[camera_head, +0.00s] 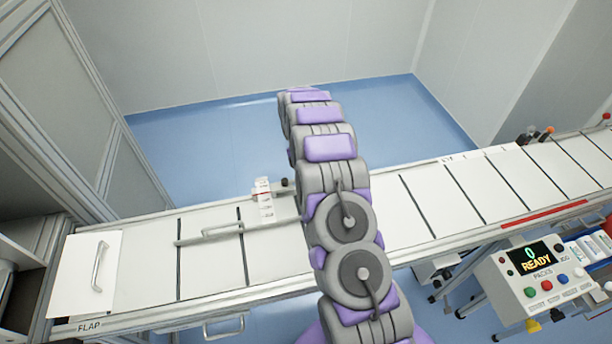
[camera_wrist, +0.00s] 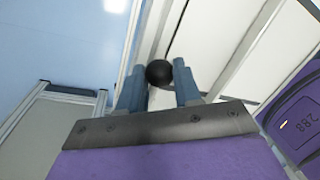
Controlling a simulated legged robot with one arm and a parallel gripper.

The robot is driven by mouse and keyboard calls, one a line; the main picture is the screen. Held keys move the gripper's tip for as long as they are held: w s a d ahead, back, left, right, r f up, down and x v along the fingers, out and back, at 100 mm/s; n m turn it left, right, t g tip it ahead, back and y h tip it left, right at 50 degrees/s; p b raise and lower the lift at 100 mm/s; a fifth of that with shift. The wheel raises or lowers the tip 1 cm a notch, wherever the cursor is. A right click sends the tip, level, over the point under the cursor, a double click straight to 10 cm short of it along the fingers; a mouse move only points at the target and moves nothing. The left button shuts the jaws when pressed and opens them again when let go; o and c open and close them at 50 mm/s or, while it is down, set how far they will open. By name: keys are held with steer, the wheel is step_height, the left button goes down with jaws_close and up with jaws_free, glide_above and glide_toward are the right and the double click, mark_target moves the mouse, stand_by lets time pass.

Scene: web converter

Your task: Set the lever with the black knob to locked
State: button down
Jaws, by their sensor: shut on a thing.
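A round black knob (camera_wrist: 159,73) sits between the two blue-grey fingers of my gripper (camera_wrist: 158,88) in the wrist view. The fingers are shut on it, one on each side. The lever's shaft under the knob is mostly hidden, so its setting cannot be read. In the head view my arm covers the gripper. A small dark thing (camera_head: 284,182) shows just left of my arm, beside a white bracket (camera_head: 263,189) on the white machine; I cannot tell if it is the same knob.
The long white paneled machine (camera_head: 410,210) runs across the head view. A flap with a handle (camera_head: 97,265) is at its left end. A control box (camera_head: 535,275) reading "READY" stands at right. Blue floor (camera_head: 200,150) lies behind.

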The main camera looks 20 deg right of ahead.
steer(key=shift+w+r+n, duration=0.1)
steer(key=shift+w+n, duration=0.15)
steer(key=shift+n, duration=0.05)
steer(key=shift+w, duration=0.1)
steer(key=c, duration=0.8)
jaws_free()
steer(key=w+r, duration=0.1)
steer(key=r, duration=0.4)
steer(key=w+a+r+p, duration=0.1)
steer(key=r, duration=0.5)
steer(key=w+r, duration=0.1)
steer(key=r, duration=0.4)
steer(key=shift+a+r+p, duration=0.2)
steer(key=shift+r+p, duration=0.2)
